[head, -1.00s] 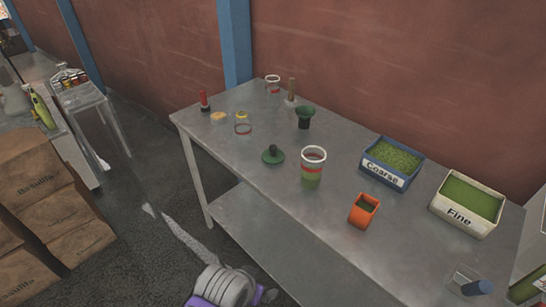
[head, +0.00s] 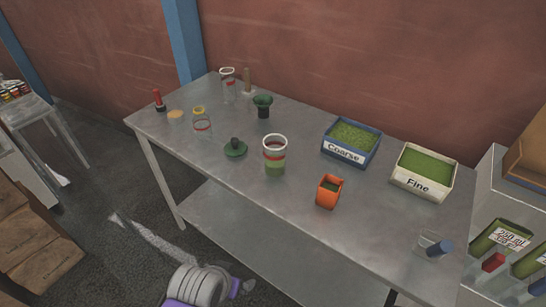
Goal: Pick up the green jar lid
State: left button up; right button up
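The green jar lid (head: 235,149) lies on the metal table (head: 300,235), its dark knob pointing up. It is left of a glass jar (head: 274,156) with a red band and green powder in its lower part. Nothing touches the lid from above. Neither of my grippers shows in the head view.
A blue bin marked Coarse (head: 343,153) and a white bin marked Fine (head: 419,184) hold green powder. An orange scoop cup (head: 328,191) stands at the front. A dark green funnel (head: 263,104), glass jars (head: 228,87) and a red-handled tool (head: 158,100) stand behind. Front left tabletop is clear.

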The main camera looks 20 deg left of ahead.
aim_at(234, 148)
jog(key=j+u, duration=0.35)
jog(key=i+j+u, duration=0.1)
jog(key=u, duration=0.25)
jog(key=i+j+u, duration=0.2)
jog(key=u, duration=0.15)
